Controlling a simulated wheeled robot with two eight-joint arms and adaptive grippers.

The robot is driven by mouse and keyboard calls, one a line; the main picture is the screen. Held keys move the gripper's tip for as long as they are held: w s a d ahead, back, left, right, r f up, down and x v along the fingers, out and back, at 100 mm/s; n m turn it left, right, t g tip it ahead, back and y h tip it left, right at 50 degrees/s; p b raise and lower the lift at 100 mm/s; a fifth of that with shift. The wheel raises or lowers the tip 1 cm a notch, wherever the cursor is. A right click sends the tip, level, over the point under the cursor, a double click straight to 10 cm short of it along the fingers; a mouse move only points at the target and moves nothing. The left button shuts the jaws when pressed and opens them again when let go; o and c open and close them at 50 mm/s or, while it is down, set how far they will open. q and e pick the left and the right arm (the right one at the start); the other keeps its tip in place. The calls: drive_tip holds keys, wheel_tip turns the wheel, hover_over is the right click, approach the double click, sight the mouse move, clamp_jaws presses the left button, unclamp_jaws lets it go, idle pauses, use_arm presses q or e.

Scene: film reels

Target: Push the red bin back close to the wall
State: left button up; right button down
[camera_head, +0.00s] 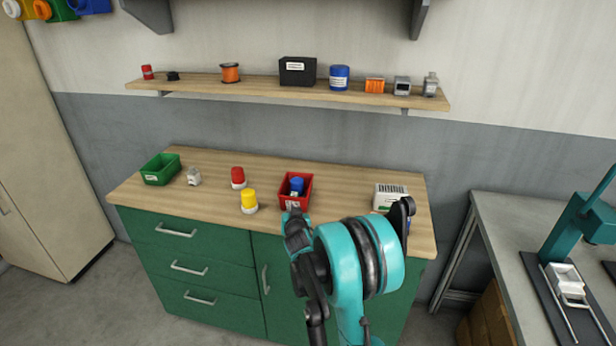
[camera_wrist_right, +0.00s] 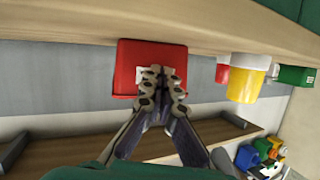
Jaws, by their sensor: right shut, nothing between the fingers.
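The red bin (camera_head: 307,190) sits on the wooden counter top, with a blue item (camera_head: 297,184) inside. A strip of counter lies between it and the wall behind. My right gripper (camera_head: 295,219) is shut and empty at the bin's front side. In the right wrist view, which is upside down, the closed fingertips (camera_wrist_right: 162,76) are in front of the red bin's front wall (camera_wrist_right: 127,62) and partly cover its white label. I cannot tell whether they touch it. My left gripper is not in view.
Left of the bin stand a red-capped jar (camera_head: 238,177), a yellow-capped jar (camera_head: 249,200), a small grey item (camera_head: 194,176) and a green bin (camera_head: 160,170). A white box (camera_head: 389,193) stands to the right. A wall shelf (camera_head: 280,86) with several items hangs above.

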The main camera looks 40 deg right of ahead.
sight(307, 177)
drive_tip(key=shift+w+d, duration=1.05)
drive_tip(key=shift+d, duration=0.3)
drive_tip(key=shift+w+d, duration=1.05)
drive_tip(key=shift+d, duration=0.3)
drive_tip(key=shift+w+d+r, duration=0.15)
drive_tip(key=shift+w+d, duration=0.2)
drive_tip(key=shift+d, duration=0.15)
drive_tip(key=shift+w+d+r, duration=0.15)
drive_tip(key=shift+w+d, duration=0.2)
drive_tip(key=shift+d, duration=0.15)
drive_tip(key=shift+w+d+f, duration=0.1)
drive_tip(key=shift+w+d, duration=1)
drive_tip(key=shift+d, duration=0.25)
drive_tip(key=shift+w+d+r, duration=0.1)
drive_tip(key=shift+w+d, duration=0.95)
drive_tip(key=shift+d, duration=0.35)
drive_tip(key=shift+w+d+f, duration=0.1)
drive_tip(key=shift+w+d, duration=1)
drive_tip(key=shift+d, duration=0.25)
drive_tip(key=shift+s+a+r, duration=0.2)
drive_tip(key=shift+s+a, duration=0.1)
drive_tip(key=shift+a, duration=0.25)
drive_tip(key=shift+s+a+r+p, duration=0.3)
drive_tip(key=shift+s+a+r, duration=0.25)
drive_tip(key=shift+a, duration=0.15)
drive_tip(key=shift+s+a+r+p, duration=0.3)
drive_tip(key=shift+s+a+r, duration=0.25)
drive_tip(key=shift+a, duration=0.1)
